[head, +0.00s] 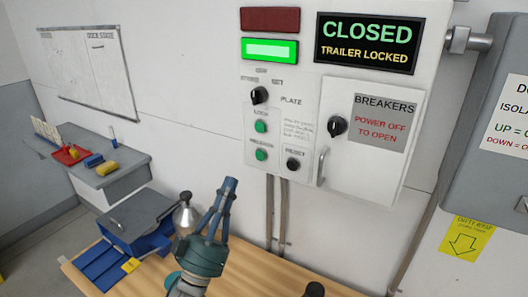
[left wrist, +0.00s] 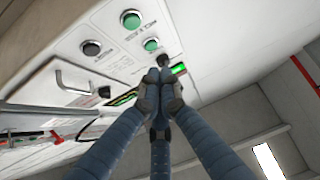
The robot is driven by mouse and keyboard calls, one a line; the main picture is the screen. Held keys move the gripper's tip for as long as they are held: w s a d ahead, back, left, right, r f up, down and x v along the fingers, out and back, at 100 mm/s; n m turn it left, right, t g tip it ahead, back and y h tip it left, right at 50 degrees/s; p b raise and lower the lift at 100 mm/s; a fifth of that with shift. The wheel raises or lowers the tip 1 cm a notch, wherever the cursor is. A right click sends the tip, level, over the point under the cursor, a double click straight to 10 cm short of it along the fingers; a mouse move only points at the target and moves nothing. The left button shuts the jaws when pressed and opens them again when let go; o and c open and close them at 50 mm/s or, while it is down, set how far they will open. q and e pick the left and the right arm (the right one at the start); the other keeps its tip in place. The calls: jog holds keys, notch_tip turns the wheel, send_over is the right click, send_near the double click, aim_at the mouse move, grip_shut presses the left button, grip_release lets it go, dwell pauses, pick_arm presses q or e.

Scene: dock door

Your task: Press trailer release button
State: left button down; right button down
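The green release button (head: 261,154) sits low on the white wall panel (head: 312,180), below the green lock button (head: 261,126) and left of the black reset button (head: 293,164). My left gripper (head: 230,184) points up, below and left of the release button in the picture, with a gap. In the left wrist view its fingertips (left wrist: 157,78) meet, with nothing seen between them. That view also shows the release button (left wrist: 131,19), the lock button (left wrist: 151,45) and the reset button (left wrist: 91,48), clear of the fingers. My right gripper is not seen.
The display (head: 367,43) reads CLOSED, TRAILER LOCKED. The green lamp (head: 270,50) is lit; the red one (head: 270,19) looks dark. A breaker door handle (head: 322,167) sticks out at right. A wooden bench (head: 265,270) with a blue-grey box (head: 130,213) stands below.

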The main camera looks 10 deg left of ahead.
aim_at(260, 156)
pick_arm(q)
jog(key=w+d+r+h+b, duration=0.1)
jog(key=w+d+b, duration=0.2)
jog(key=w, duration=0.4)
jog(key=shift+w+d+r+b, duration=0.2)
jog(key=shift+w+b, duration=0.1)
jog(key=shift+b, duration=0.3)
dwell(1.5)
jog(key=shift+w+d+b, duration=0.15)
jog(key=shift+w+b, duration=0.15)
jog(key=shift+w, duration=0.1)
